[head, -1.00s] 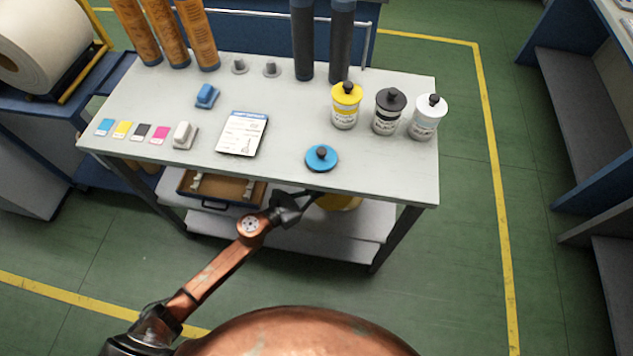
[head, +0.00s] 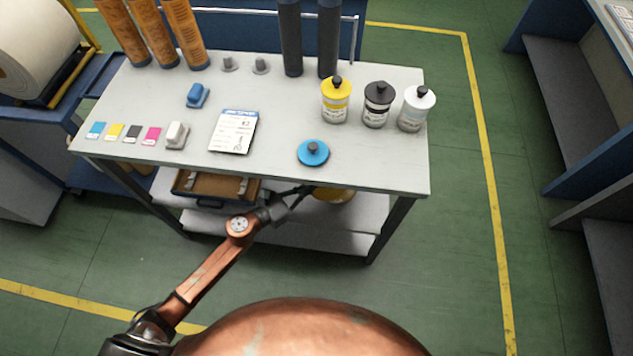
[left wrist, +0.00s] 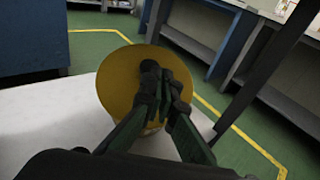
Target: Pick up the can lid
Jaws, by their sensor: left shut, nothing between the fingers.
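A blue round lid (head: 313,154) with a dark knob lies flat near the table's front edge in the head view. My left gripper (head: 306,189) is in front of and below that edge, apart from the blue lid. In the left wrist view its fingers (left wrist: 166,82) are together and empty. They overlap a yellow disc (left wrist: 118,88) with a dark knob, and contact cannot be told. A yellow round thing (head: 336,195) also shows on the lower shelf in the head view, partly hidden by the tabletop. My right gripper is not in view.
Yellow (head: 336,103), black (head: 377,106) and white (head: 415,111) cans stand at the table's right. A printed sheet (head: 233,131) lies left of the blue lid. The tabletop (head: 270,175) overhangs the lower shelf (head: 345,222). A table leg (head: 390,230) stands right of the gripper.

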